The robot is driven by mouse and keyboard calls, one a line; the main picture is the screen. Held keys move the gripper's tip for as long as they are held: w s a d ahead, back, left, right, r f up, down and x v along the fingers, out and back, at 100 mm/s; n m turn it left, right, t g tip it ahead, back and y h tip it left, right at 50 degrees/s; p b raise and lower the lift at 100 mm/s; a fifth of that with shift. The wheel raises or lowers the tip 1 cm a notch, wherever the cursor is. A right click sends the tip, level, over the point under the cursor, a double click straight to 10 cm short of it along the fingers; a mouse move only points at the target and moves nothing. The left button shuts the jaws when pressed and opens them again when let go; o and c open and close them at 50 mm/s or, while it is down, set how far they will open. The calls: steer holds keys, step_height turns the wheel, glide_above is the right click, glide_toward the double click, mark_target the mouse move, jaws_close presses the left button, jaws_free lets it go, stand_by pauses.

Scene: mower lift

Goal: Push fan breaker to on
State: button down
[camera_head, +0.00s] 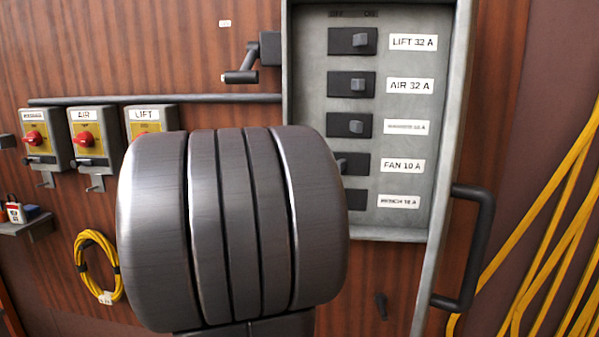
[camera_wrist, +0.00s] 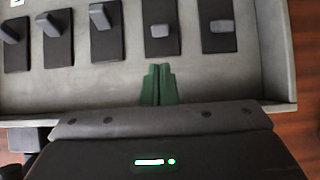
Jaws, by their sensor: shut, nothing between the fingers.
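The fan breaker (camera_head: 357,163) is the fourth switch from the top in the grey breaker panel (camera_head: 455,90), beside the FAN 10 A label (camera_head: 402,166). My arm hides its left part in the head view. In the wrist view, which is turned sideways, the fan breaker (camera_wrist: 160,12) is fourth from the left, its grey lever near the lower end, the off side. My gripper (camera_wrist: 158,70) is shut and empty. Its green fingertips appear just below the fan breaker's lower end, with a small gap in the picture. The gripper is hidden in the head view.
The LIFT (camera_head: 352,41), AIR (camera_head: 352,85) and third breakers have levers to the right. The bottom breaker (camera_head: 357,200) is partly hidden. A black handle (camera_head: 482,240) sticks out at lower right. Yellow cables (camera_head: 560,200) hang at far right. Isolator boxes (camera_head: 88,140) sit left.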

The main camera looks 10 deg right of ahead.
steer(key=p+x, duration=0.1)
steer(key=x, duration=0.6)
steer(key=shift+w+d+p, duration=0.2)
steer(key=shift+p, duration=0.2)
steer(key=shift+s+f+b, duration=0.1)
steer(key=shift+s+b, duration=0.05)
steer(key=shift+b, duration=0.3)
